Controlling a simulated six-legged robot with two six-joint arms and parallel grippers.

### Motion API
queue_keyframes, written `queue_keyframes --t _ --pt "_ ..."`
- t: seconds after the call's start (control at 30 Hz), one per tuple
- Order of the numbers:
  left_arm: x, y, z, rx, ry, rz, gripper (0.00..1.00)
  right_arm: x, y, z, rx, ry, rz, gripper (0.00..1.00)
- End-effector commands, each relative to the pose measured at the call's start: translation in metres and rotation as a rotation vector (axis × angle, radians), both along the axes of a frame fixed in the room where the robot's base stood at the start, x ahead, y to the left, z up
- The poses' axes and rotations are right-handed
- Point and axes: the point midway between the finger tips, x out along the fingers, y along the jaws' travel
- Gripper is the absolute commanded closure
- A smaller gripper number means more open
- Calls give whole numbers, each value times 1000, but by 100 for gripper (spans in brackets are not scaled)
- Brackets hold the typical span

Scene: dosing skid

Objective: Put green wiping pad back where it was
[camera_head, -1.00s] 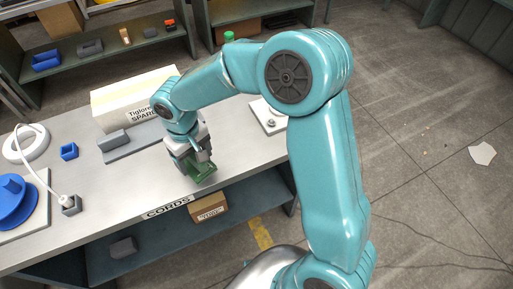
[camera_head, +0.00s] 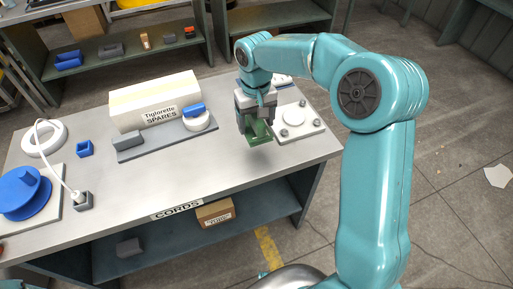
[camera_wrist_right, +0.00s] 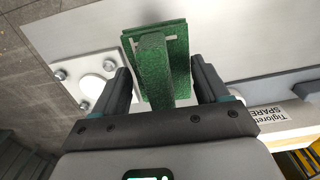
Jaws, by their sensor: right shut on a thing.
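The green wiping pad (camera_head: 259,137) is held in my right gripper (camera_head: 257,122), above the right part of the grey bench. In the right wrist view the pad (camera_wrist_right: 178,50) is a green rectangular block with a raised green grip bar. The fingers of my right gripper (camera_wrist_right: 163,88) stand on either side of that bar. The pad seems to hang a little above the bench top, just left of a white plate with bolts. My left gripper is not in view.
The white bolted plate (camera_head: 311,130) lies at the bench's right end. A spares box (camera_head: 152,99), a grey tray (camera_head: 165,143) with a blue piece and a white ring, a small blue bin (camera_head: 84,149) and a blue reel (camera_head: 24,194) stand further left. The bench front-middle is clear.

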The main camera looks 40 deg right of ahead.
Motion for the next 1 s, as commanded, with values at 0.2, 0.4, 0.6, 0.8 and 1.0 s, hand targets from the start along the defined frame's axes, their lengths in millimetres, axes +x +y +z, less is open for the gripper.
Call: queue_keyframes --t 0.2,0.4,0.6,0.8,1.0 --pt "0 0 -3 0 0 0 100 -1 0 -53 0 2 -1 55" --pt "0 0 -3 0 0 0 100 -2 0 -73 0 2 -4 55" --pt "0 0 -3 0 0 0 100 -2 -1 -104 0 1 -4 55" --pt "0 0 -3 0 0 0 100 -2 -1 -108 1 -2 -4 55" --pt "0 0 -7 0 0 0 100 -2 -1 -112 1 -1 -4 55"
